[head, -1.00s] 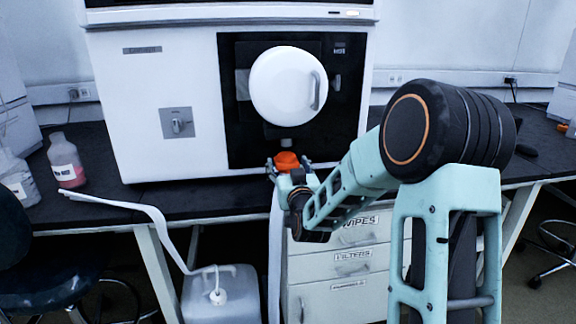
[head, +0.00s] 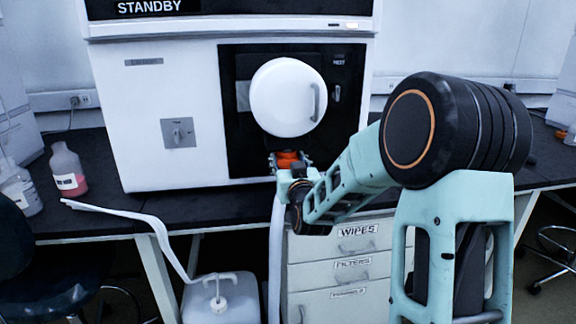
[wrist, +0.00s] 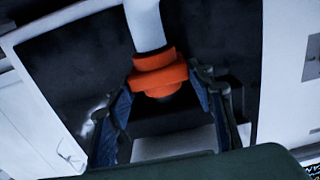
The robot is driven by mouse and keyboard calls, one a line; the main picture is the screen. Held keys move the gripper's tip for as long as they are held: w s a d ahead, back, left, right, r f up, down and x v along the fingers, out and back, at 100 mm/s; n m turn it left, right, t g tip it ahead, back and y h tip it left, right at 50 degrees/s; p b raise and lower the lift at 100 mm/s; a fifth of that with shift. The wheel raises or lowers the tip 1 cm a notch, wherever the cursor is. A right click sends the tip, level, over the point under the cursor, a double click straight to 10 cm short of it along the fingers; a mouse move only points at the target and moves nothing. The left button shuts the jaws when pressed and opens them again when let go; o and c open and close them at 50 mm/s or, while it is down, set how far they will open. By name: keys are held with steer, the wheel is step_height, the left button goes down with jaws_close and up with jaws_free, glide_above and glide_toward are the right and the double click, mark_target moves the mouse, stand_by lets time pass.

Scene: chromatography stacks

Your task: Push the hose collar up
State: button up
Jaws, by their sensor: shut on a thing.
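The orange hose collar (head: 288,158) is just below the round white door, at the bottom of the instrument's black panel. In the wrist view the collar (wrist: 160,75) sits around the end of the white hose (wrist: 145,25), with a short dark part beyond it. My gripper (head: 290,168) is shut on the collar, one finger on each side. The white hose (head: 276,245) hangs from there past the bench edge. Whether the collar touches the port above it is hidden.
The white instrument (head: 130,85) with its round door (head: 287,97) stands on the black bench (head: 215,205). A drawer cabinet (head: 345,270) and a white jug (head: 222,300) are below. A bottle (head: 67,172) stands at left.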

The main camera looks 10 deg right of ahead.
steer(key=shift+r, duration=0.25)
steer(key=o, duration=1.7)
steer(key=shift+f, duration=0.1)
steer(key=s, duration=1.2)
